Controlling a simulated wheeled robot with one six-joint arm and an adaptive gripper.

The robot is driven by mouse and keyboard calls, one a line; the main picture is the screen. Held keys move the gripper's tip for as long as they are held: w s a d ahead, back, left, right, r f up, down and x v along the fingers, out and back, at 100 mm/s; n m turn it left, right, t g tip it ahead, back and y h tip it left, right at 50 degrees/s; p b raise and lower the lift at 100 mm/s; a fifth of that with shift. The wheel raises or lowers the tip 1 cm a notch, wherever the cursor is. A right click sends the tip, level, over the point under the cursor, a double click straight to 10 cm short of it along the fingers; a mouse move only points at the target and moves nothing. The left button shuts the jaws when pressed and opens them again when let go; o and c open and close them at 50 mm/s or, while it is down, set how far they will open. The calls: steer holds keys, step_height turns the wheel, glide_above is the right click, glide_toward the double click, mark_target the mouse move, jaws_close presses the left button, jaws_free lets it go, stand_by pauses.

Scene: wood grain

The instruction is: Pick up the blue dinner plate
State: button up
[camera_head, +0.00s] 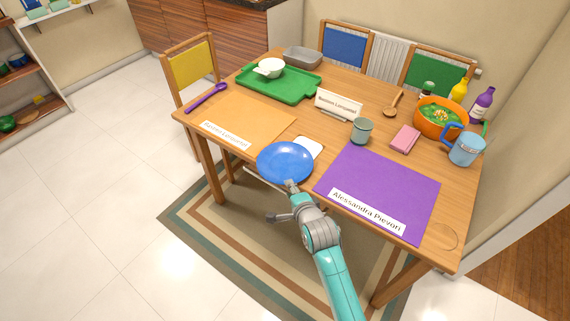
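The blue dinner plate (285,160) is at the near edge of the wooden table, between the orange mat and the purple mat. In the picture its near rim reaches past the table edge. I cannot tell whether it rests on the table or is slightly raised. My gripper (291,185) is at the plate's near rim, touching or overlapping it in the picture. The fingers are small and partly hidden at the rim, so their grip is unclear.
The orange mat (250,118) lies left and the purple mat (375,185) right. A white card (309,146) shows behind the plate. A grey-green cup (361,131), pink item (405,139), orange bowl (427,122) and blue mug (466,149) stand farther right. A green tray (290,90) is behind.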

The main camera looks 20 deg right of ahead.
mark_target(284, 176)
steer(key=x, duration=0.4)
steer(key=shift+d, duration=0.2)
steer(key=shift+c, duration=0.3)
jaws_close()
steer(key=shift+r, duration=0.1)
steer(key=shift+r, duration=0.1)
